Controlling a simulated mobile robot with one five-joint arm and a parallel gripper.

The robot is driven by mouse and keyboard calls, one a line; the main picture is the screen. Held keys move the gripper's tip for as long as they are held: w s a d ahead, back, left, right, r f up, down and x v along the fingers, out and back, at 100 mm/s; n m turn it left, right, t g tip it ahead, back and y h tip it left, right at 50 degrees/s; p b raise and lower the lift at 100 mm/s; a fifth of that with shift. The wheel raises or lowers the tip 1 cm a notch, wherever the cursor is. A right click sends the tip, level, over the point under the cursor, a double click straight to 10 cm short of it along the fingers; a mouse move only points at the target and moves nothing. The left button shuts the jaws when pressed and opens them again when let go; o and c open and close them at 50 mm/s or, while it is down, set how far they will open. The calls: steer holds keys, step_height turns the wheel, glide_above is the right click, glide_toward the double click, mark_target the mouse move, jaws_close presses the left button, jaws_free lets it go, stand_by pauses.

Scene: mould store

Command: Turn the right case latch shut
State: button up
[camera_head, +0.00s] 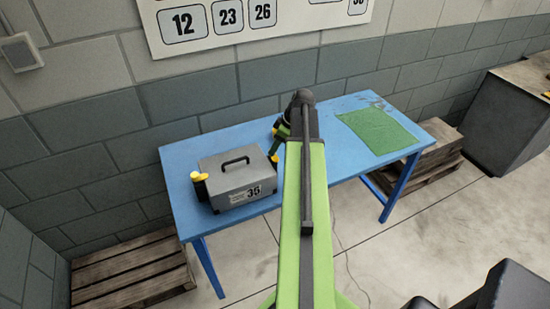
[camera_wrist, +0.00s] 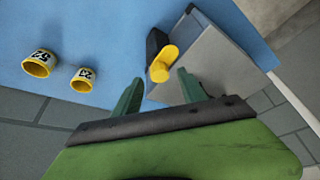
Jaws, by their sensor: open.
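The grey case (camera_head: 235,180) stands on the blue table, with a black handle on top and a label reading 35 in front. One yellow-ended latch (camera_head: 200,178) is at its left side. The right latch, dark with a yellow round end (camera_wrist: 162,65), shows beside the case in the wrist view; a bit of yellow (camera_head: 274,158) shows there in the head view. My gripper (camera_wrist: 158,80) is open, its two green fingers on either side of the yellow end in the picture. I cannot tell whether they touch it. My arm partly hides this area in the head view.
The blue table (camera_head: 338,170) also bears a green mat (camera_head: 378,132) at the right. Two yellow-rimmed cylinders, a larger (camera_wrist: 39,64) and a smaller (camera_wrist: 83,80), are left of my fingers in the wrist view. A block wall (camera_head: 185,98) stands behind the table.

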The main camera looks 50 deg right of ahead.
steer(key=shift+b+x, duration=0.6)
steer(key=shift+x, duration=0.6)
